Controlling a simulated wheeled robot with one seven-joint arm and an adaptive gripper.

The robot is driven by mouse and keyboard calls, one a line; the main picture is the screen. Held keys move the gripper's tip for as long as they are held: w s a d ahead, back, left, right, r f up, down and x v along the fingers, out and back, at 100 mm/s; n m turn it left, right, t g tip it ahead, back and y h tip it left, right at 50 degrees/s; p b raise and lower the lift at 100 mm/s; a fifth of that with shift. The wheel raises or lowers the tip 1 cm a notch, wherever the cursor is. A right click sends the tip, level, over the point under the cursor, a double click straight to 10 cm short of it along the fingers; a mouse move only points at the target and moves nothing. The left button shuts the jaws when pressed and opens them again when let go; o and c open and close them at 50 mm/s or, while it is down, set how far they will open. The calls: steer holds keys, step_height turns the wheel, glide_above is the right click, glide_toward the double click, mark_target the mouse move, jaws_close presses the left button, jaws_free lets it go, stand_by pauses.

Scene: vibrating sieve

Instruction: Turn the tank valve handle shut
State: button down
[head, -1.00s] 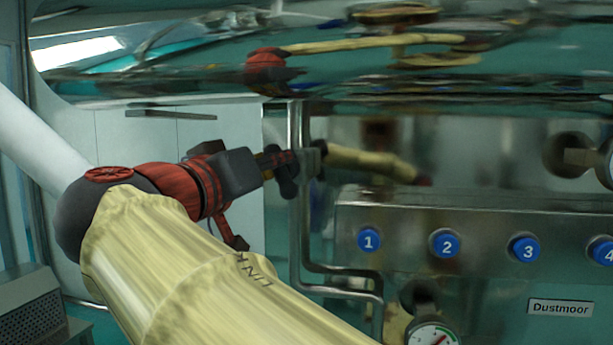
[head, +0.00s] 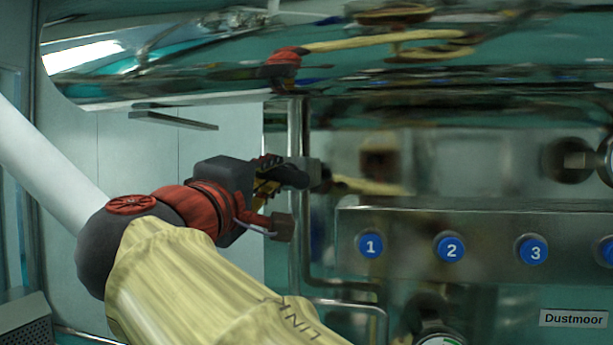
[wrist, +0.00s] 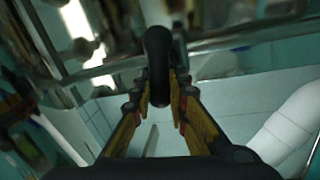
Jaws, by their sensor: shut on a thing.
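The tank valve handle is a dark, rounded lever (head: 293,177) beside the steel pipe in the head view. A grey block sits at its right end. In the wrist view the black handle (wrist: 157,50) stands upright in the middle, between the yellow-and-black fingers. My gripper (head: 272,180) comes from the left and is shut on the handle. In the wrist view the fingertips (wrist: 160,88) press on both sides of the handle's near end. The fingers hide part of the handle, and I cannot tell its exact angle.
A steel panel (head: 480,222) with numbered blue buttons stands to the right. A gauge (head: 437,339) is at the bottom. A vertical pipe (head: 295,130) runs close behind my gripper. The shiny tank (head: 400,75) overhangs above. A pale cabinet (head: 110,165) is behind the arm.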

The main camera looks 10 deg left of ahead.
steer(key=shift+f+n+y, duration=0.25)
steer(key=shift+n+y, duration=0.05)
steer(key=shift+n, duration=1.5)
steer(key=c, duration=1.7)
jaws_free()
steer(key=shift+c, duration=0.2)
steer(key=shift+s, duration=0.1)
steer(key=v, duration=1.2)
steer(key=shift+f, duration=0.1)
